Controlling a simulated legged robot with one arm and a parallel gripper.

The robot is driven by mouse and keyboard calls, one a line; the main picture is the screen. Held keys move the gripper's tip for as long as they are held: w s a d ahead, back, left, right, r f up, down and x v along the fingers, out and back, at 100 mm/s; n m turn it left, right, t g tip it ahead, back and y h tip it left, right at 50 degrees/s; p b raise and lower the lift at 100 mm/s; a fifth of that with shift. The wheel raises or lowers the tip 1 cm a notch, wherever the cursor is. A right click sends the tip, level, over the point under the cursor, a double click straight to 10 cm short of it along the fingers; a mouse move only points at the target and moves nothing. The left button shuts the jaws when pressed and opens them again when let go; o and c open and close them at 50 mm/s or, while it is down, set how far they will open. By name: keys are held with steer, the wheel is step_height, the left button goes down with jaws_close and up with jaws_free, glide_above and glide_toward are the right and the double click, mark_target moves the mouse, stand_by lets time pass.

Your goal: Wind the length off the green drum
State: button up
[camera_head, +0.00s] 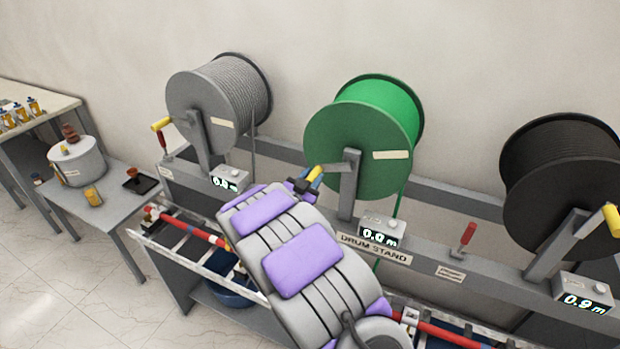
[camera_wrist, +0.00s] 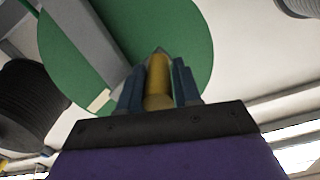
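The green drum (camera_head: 345,150) stands upright in the middle of the drum stand, with a pale label on its face. A green length (camera_head: 402,195) hangs from its right side. Its crank arm (camera_head: 338,169) points left and ends in a yellow handle (camera_head: 316,174). My gripper (camera_head: 305,183) is at that handle. In the wrist view, the blue fingers of my gripper (camera_wrist: 159,88) lie close along both sides of the yellow handle (camera_wrist: 158,78), with the green drum (camera_wrist: 190,40) behind. The counter (camera_head: 380,234) below the drum reads 0.0 m.
A grey drum (camera_head: 215,105) stands at left and a black drum (camera_head: 560,165) at right, each with a yellow-handled crank. The black drum's counter (camera_head: 583,296) reads 0.9 m. A red-handled lever (camera_head: 466,238) stands on the rail. A low table (camera_head: 120,208) is at left.

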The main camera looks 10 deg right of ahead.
steer(key=shift+d+r, duration=0.15)
steer(key=shift+c, duration=0.8)
jaws_close()
steer(key=shift+w+b, duration=0.1)
steer(key=shift+b, duration=0.2)
